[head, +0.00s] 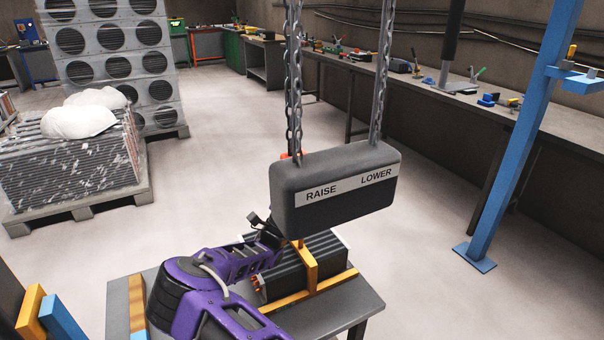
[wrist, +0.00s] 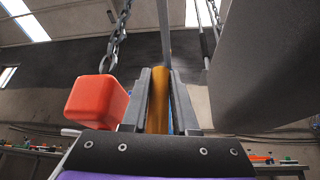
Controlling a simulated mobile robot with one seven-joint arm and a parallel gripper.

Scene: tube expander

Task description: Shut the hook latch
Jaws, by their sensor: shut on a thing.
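My gripper shows in the wrist view (wrist: 160,95) with its two grey fingers closed on the sides of an upright yellow bar (wrist: 158,108). I cannot tell whether this bar is the hook latch itself. A red-orange block (wrist: 97,103) hangs just left of the fingers, below a chain (wrist: 116,38). In the head view my purple arm reaches to the right and its gripper end is largely hidden behind the grey RAISE/LOWER box (head: 332,186). The hook and latch are not clearly visible there.
The grey box hangs from two chains (head: 293,85) close above my arm. A finned tube bundle (head: 285,270) with a yellow frame (head: 308,268) sits on a small table (head: 345,307). A blue post (head: 515,130) stands right. Open floor (head: 220,170) lies left.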

